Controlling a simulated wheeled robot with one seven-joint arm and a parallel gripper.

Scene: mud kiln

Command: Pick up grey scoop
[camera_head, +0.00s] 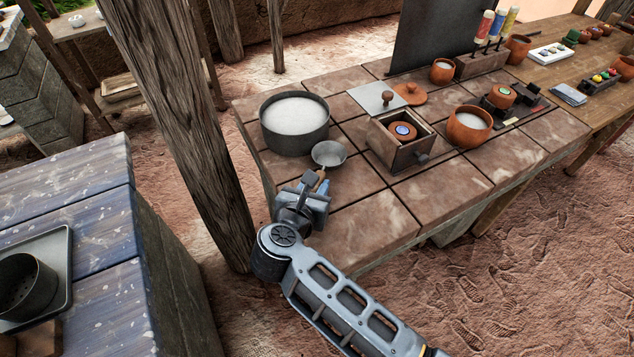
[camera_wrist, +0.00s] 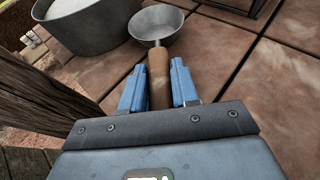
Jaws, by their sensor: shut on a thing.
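The grey scoop (camera_head: 329,154) has a round metal bowl and a wooden handle. It is over the tiled table top, just right of and in front of a large grey pot. In the wrist view the scoop's bowl (camera_wrist: 157,24) lies ahead of the fingers, and its wooden handle (camera_wrist: 159,78) runs back between them. My gripper (camera_head: 321,186) is shut on the handle; its blue fingers (camera_wrist: 158,88) sit on either side of it. I cannot tell whether the scoop touches the tiles.
The grey pot (camera_head: 295,124) of white material stands close behind the scoop. A wooden post (camera_head: 180,110) rises left of the table. Front tiles (camera_head: 378,222) are clear.

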